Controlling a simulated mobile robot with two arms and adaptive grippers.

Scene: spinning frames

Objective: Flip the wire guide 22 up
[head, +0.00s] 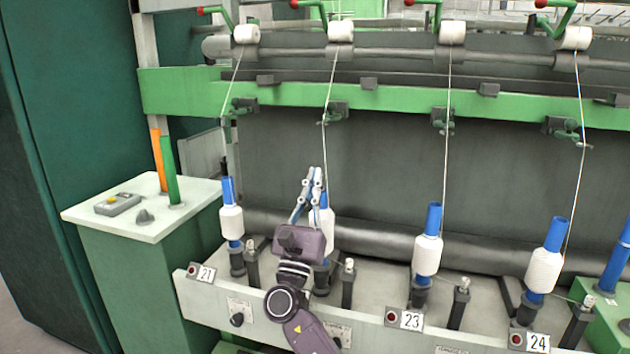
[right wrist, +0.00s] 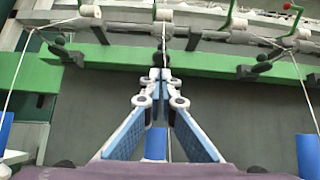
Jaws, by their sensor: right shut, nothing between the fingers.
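Wire guide 22 (head: 336,112) is a small dark and green piece on the green rail, above the bobbin between those labelled 21 and 23. Its own number label is hidden behind my right arm. A white thread runs down past it. In the right wrist view the guide (right wrist: 158,58) is just beyond the fingertips, partly covered by them. My right gripper (head: 315,172) points up in front of the blue and white bobbin (head: 327,222), below the guide in the head view. Its fingertips (right wrist: 160,74) are together and empty. I cannot tell whether they touch the guide. My left gripper is not in view.
Other wire guides sit along the green rail (head: 390,98), including guide 21 (head: 243,105) and guide 23 (head: 441,121). Threads run down from white rollers (head: 340,31). Bobbins 23 (head: 427,255) and 24 (head: 544,270) stand to the right. A control cabinet (head: 95,212) stands left.

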